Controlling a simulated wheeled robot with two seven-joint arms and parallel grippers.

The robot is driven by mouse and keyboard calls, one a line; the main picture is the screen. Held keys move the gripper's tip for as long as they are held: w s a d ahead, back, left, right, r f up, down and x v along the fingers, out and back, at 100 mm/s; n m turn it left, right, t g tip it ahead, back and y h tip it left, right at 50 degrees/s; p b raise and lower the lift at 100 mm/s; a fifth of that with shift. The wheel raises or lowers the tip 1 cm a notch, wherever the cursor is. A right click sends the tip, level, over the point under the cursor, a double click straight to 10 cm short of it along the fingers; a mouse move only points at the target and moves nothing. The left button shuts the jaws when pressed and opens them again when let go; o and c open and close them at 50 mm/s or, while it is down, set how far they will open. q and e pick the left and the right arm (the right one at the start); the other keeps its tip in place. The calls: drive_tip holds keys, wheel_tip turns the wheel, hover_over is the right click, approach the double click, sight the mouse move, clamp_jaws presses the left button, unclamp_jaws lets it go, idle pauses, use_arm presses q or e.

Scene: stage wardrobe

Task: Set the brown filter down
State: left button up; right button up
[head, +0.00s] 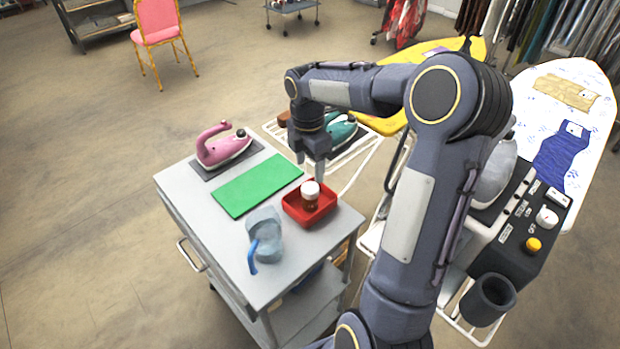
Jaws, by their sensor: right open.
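The brown filter (310,203), a small brown cylinder with a white top, stands upright in the red tray (291,211) on the grey cart. My right gripper (315,174) is open and points down just above the filter and toward the back of the tray. I cannot tell whether a finger still touches the filter. My left gripper is not in view.
The cart top (197,212) also holds a pink iron (222,149) on a dark pad, a green mat (257,185) and a clear jug (263,232) with a blue handle. Ironing boards and a steam station (519,240) stand to the right.

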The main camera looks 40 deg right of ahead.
drive_tip(key=s+a+r+m+t+y, duration=0.1)
drive_tip(key=s+a+r+m+t, duration=0.2)
drive_tip(key=s+a+r+m, duration=0.6)
drive_tip(key=s+a+f+m+t+y, duration=0.1)
drive_tip(key=s+a+f+m, duration=0.1)
drive_tip(key=s+m, duration=0.3)
drive_tip(key=s+a+f+m+t+y, duration=0.1)
drive_tip(key=s+a+f+m+t, duration=0.1)
drive_tip(key=s+a+m, duration=0.3)
drive_tip(key=shift+s+a+f+y, duration=0.15)
drive_tip(key=shift+s+f+y, duration=0.3)
drive_tip(key=shift+s, duration=0.3)
